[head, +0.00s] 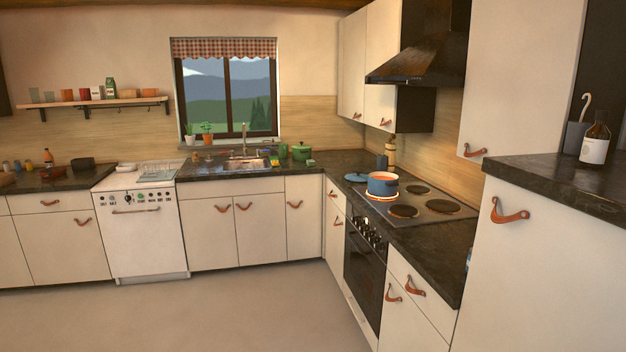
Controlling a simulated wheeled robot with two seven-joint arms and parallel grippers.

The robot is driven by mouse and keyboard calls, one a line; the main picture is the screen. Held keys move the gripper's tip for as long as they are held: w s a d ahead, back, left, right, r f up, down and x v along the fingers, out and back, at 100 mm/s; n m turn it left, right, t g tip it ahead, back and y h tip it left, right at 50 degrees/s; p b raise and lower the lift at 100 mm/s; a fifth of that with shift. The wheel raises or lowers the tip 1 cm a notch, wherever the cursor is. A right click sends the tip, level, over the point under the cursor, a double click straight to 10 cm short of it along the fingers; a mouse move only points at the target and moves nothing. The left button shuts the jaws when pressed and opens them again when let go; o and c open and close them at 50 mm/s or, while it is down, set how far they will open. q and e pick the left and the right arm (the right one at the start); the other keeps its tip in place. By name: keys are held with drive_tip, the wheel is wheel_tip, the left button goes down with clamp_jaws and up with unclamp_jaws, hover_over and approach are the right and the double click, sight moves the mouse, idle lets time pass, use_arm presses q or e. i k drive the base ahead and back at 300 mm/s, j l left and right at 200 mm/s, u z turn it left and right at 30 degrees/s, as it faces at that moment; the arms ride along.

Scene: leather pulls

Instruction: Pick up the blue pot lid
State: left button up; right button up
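The blue pot lid (356,177) lies flat on the dark worktop, just left of the stove's burners. A blue pot (382,186) stands right beside it on a burner that glows orange. The pot looks uncovered, with an orange inside. The lid is small and far from me, so its knob is hard to make out. Neither of my grippers is in view.
The black hob (425,207) has several dark burners near the pot. A range hood (420,65) hangs above it. A tall white cabinet with a dark top (560,183) stands close on the right. The floor (200,315) in front is clear.

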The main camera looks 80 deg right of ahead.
sight(357, 177)
drive_tip(key=z, duration=2.95)
drive_tip(key=i+j+u, duration=0.3)
drive_tip(key=i, duration=0.45)
drive_tip(key=i+u, duration=0.35)
drive_tip(key=i, duration=0.45)
drive_tip(key=i+j, duration=0.1)
drive_tip(key=i, duration=2.1)
drive_tip(key=l+z, duration=0.05)
drive_tip(key=l, duration=0.1)
